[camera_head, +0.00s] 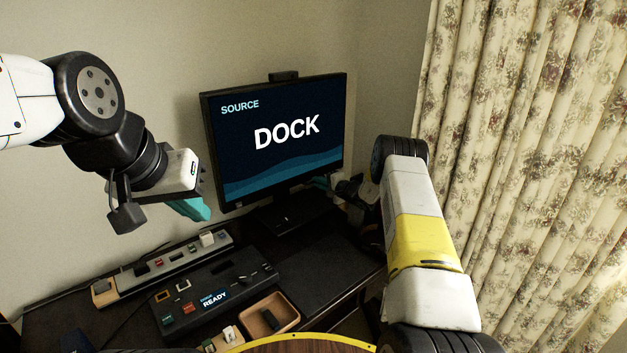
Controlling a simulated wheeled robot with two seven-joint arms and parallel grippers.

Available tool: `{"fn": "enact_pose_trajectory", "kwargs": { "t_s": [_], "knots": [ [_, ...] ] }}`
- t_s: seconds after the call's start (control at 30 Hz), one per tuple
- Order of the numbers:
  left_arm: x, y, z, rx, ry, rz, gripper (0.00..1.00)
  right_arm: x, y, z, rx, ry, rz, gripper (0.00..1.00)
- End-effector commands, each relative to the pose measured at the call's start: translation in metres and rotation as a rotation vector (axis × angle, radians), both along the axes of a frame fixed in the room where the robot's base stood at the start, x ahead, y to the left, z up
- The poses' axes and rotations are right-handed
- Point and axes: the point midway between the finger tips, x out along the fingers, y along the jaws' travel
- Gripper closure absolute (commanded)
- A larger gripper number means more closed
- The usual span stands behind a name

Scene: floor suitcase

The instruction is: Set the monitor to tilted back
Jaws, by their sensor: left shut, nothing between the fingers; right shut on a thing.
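The black monitor (275,137) stands on its base (287,216) at the back of the dark desk, and its screen reads "SOURCE" and "DOCK". Its exact tilt is hard to judge from here. My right gripper (322,183) is at the monitor's lower right edge, shut on it; its fingers are small and partly hidden by my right arm. My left gripper (192,208), with teal fingers, is shut and empty in the air left of the monitor, apart from it.
A dock (232,283) reading "READY" lies on the desk in front of the monitor. A power strip (165,265) with plugs lies behind it. A wooden tray (290,313) holds a dark item. A dark mat (318,275) is clear. Floral curtains (530,150) hang at the right.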

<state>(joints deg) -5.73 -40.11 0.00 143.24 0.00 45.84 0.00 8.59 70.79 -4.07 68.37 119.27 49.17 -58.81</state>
Motion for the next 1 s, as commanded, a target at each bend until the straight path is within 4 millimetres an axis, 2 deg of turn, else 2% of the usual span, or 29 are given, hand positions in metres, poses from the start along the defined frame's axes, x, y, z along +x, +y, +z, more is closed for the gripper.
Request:
{"fn": "enact_pose_trajectory", "kwargs": {
  "t_s": [0.43, 0.8, 0.83, 0.93, 1.0],
  "knots": [
    [0.0, 0.0, 0.0, 0.0, 0.0, 0.0, 1.0, -0.037, -0.027, 0.035, -0.113, 0.165, -0.004, 1.0],
    [0.0, 0.0, 0.0, 0.0, 0.0, 0.0, 1.0, -0.039, -0.028, 0.042, -0.11, 0.16, -0.001, 1.0],
    [0.0, 0.0, 0.0, 0.0, 0.0, 0.0, 1.0, -0.039, -0.028, 0.042, -0.11, 0.16, -0.001, 0.89],
    [0.0, 0.0, 0.0, 0.0, 0.0, 0.0, 1.0, -0.039, -0.028, 0.042, -0.11, 0.159, -0.001, 0.69],
    [0.0, 0.0, 0.0, 0.0, 0.0, 0.0, 1.0, -0.039, -0.028, 0.041, -0.11, 0.16, -0.001, 0.69]
  ]
}}
